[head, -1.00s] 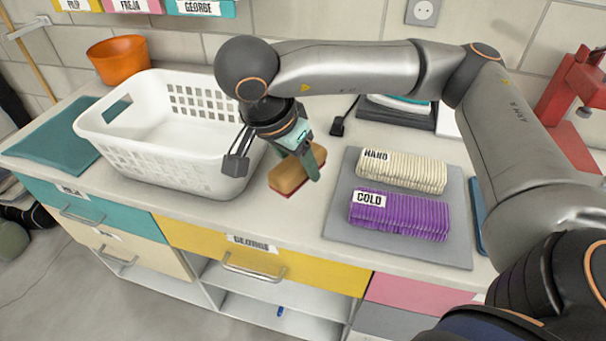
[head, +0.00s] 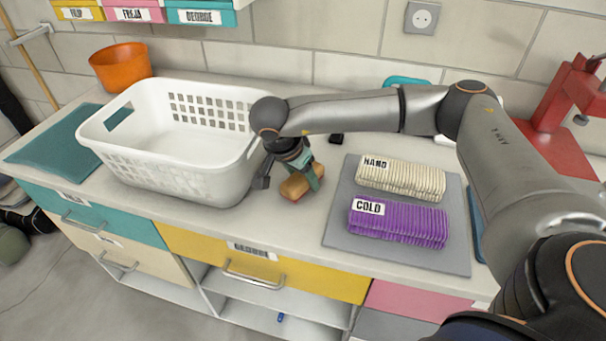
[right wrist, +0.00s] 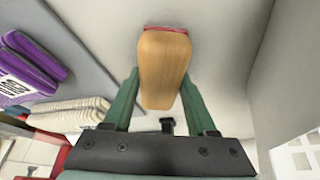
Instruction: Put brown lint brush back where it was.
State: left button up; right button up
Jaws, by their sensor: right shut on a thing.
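The brown lint brush (head: 297,185) has a tan-brown wooden body and a red edge. It is at the counter between the white basket and the folded cloths. My right gripper (head: 310,180) is shut on it, with green fingers on either side. In the right wrist view the brush (right wrist: 163,65) lies between the two fingers (right wrist: 163,98), its red end pointing away from the gripper. I cannot tell whether the brush touches the counter. My left gripper is not in view.
A white laundry basket (head: 150,165) stands close to the left of the gripper. A grey mat (head: 345,235) with cream (head: 405,178) and purple (head: 405,224) folded cloths lies to the right. An orange bowl (head: 120,66) and a red stand (head: 560,125) are farther off. The counter's front strip is clear.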

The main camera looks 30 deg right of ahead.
jog(key=shift+f, duration=0.15)
jog(key=o, duration=1.2)
jog(key=shift+r, duration=0.3)
jog(key=v, duration=1.1)
jog(key=shift+r+b, duration=0.3)
jog(key=shift+r, duration=0.05)
jog(key=shift+a, duration=0.2)
